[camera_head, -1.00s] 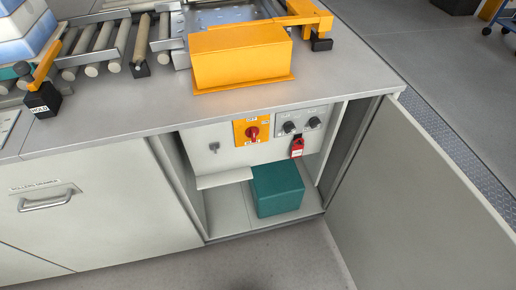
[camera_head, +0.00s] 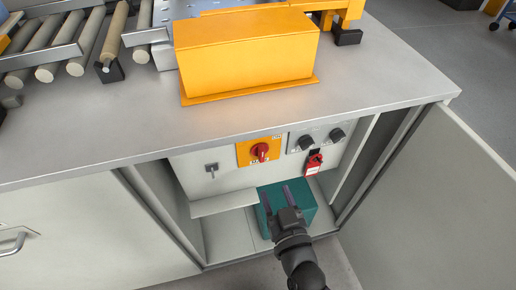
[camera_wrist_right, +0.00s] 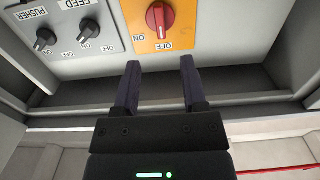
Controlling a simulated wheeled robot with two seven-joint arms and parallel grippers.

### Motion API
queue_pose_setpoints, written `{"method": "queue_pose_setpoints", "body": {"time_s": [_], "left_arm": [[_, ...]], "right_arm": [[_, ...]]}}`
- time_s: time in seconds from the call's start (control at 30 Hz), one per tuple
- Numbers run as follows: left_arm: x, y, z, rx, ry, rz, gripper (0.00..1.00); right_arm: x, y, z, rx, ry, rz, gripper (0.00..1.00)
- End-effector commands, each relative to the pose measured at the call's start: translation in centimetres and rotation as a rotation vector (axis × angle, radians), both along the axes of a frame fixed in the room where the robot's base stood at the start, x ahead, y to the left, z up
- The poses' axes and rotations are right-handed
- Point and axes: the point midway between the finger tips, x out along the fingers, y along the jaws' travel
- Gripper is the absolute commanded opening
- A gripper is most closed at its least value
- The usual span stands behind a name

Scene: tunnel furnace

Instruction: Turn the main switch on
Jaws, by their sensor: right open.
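The main switch is a red rotary knob (camera_head: 260,150) on a yellow plate (camera_head: 244,155), on the grey panel inside the open cabinet. In the right wrist view the red knob (camera_wrist_right: 159,17) is at the top, with ON and OFF labels around it on the yellow plate. My right gripper (camera_head: 276,192) is open and empty, below the switch and apart from it, in front of a teal box. Its two dark fingers (camera_wrist_right: 160,75) point toward the panel in the wrist view. My left gripper is not in view.
Black feed and pusher knobs (camera_head: 322,138) and a red padlock tag (camera_head: 314,164) sit right of the switch. The teal box (camera_head: 304,215) stands on the cabinet floor. The counter edge overhangs above; the open door (camera_head: 430,200) bounds the right.

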Motion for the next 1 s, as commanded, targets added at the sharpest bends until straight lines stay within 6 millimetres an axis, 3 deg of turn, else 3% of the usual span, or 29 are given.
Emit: {"method": "queue_pose_setpoints", "body": {"time_s": [0.4, 0.6, 0.83, 1.0], "left_arm": [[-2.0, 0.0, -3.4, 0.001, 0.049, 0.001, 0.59], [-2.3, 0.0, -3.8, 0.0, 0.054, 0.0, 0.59], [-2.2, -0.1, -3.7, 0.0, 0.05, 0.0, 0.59], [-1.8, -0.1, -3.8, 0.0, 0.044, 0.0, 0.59]], "right_arm": [[8.1, 2.2, 0.2, 0.008, -0.02, -0.004, 0.54], [9.6, 2.6, 0.5, 0.008, -0.018, -0.003, 0.54], [9.7, 2.6, 0.6, 0.006, -0.018, -0.003, 0.54], [9.7, 2.6, 0.5, 0.006, -0.018, -0.003, 0.21]]}}
